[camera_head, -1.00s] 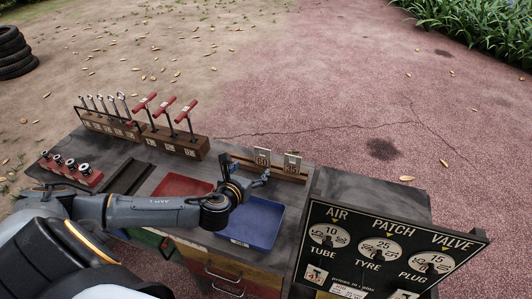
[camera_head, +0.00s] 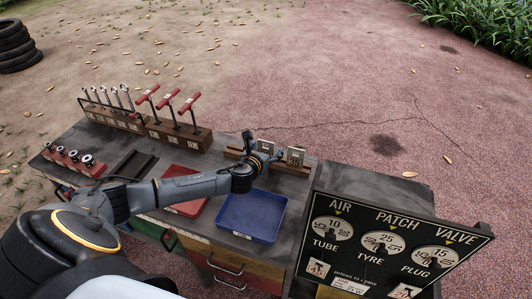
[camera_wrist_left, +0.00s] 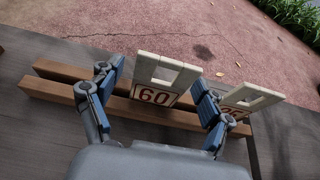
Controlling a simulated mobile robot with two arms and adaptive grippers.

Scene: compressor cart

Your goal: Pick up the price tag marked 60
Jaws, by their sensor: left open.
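The price tag marked 60 (camera_wrist_left: 153,95) stands upright in a wooden rack (camera_wrist_left: 60,92), a white plate with a window cut in its upper part. My left gripper (camera_wrist_left: 158,78) is open, with one blue-padded finger on each side of this tag; no firm grip shows. In the head view the left gripper (camera_head: 262,145) is at the rack and partly hides the tag (camera_head: 264,147). A second tag (camera_head: 295,156) stands to the right, its number seeming to end in 5; in the wrist view the right finger partly covers it (camera_wrist_left: 246,98). My right gripper is not in view.
A blue tray (camera_head: 250,232) and a red tray (camera_head: 187,208) lie on the cart in front of the rack. Red-handled tools (camera_head: 168,97) stand in a block to the left. A price board (camera_head: 385,250) rises at the right front.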

